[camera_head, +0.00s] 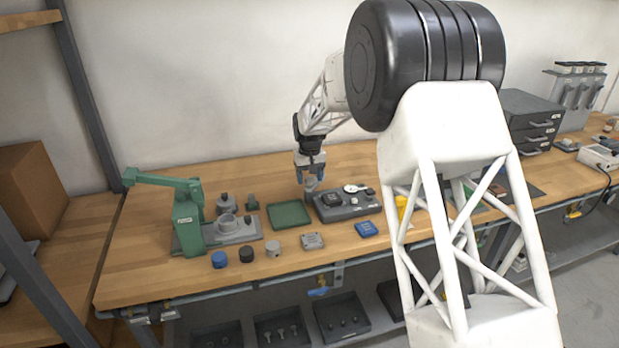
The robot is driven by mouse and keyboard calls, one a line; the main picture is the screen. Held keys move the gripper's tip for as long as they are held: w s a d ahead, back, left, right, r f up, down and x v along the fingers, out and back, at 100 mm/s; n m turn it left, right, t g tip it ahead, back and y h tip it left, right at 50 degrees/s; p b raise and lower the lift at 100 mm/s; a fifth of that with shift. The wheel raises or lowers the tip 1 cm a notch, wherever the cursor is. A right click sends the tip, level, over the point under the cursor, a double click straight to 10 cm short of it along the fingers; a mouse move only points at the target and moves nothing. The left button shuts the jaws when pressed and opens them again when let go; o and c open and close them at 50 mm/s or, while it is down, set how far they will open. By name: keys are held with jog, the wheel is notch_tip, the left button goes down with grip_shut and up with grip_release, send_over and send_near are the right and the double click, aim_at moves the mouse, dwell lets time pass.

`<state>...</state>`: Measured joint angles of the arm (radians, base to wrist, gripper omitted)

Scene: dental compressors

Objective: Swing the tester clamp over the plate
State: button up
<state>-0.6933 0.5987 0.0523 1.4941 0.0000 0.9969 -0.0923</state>
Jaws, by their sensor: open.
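My gripper (311,178) is open, pointing down over the left end of a dark fixture block (350,208) in the middle of the bench. A small grey part (311,184) shows between or just behind its fingertips; I cannot tell whether they touch it. The block carries a dark round part and a light, flat, lever-like piece (354,188) toward its right. At the left stands a green post with a horizontal arm (163,180), beside a grey base plate (240,234) bearing a round cup. Which of these is the tester clamp is too small to tell.
A green tray (289,215) lies left of the dark block. Blue, black and grey caps (246,254), a grey square part (312,241) and a blue box (367,229) line the front. My arm hides the bench's right-middle. A drawer cabinet (530,118) stands behind right.

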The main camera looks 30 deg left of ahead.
jog(key=shift+f, duration=0.1)
grip_shut()
dwell(0.4)
jog(key=shift+m, duration=0.3)
jog(key=m, duration=0.3)
jog(key=shift+m, duration=0.4)
jog(key=m, duration=0.4)
jog(key=shift+m, duration=0.3)
jog(key=m, duration=0.4)
jog(key=shift+m, duration=0.3)
jog(key=shift+w+m, duration=0.1)
jog(key=shift+m, duration=2.1)
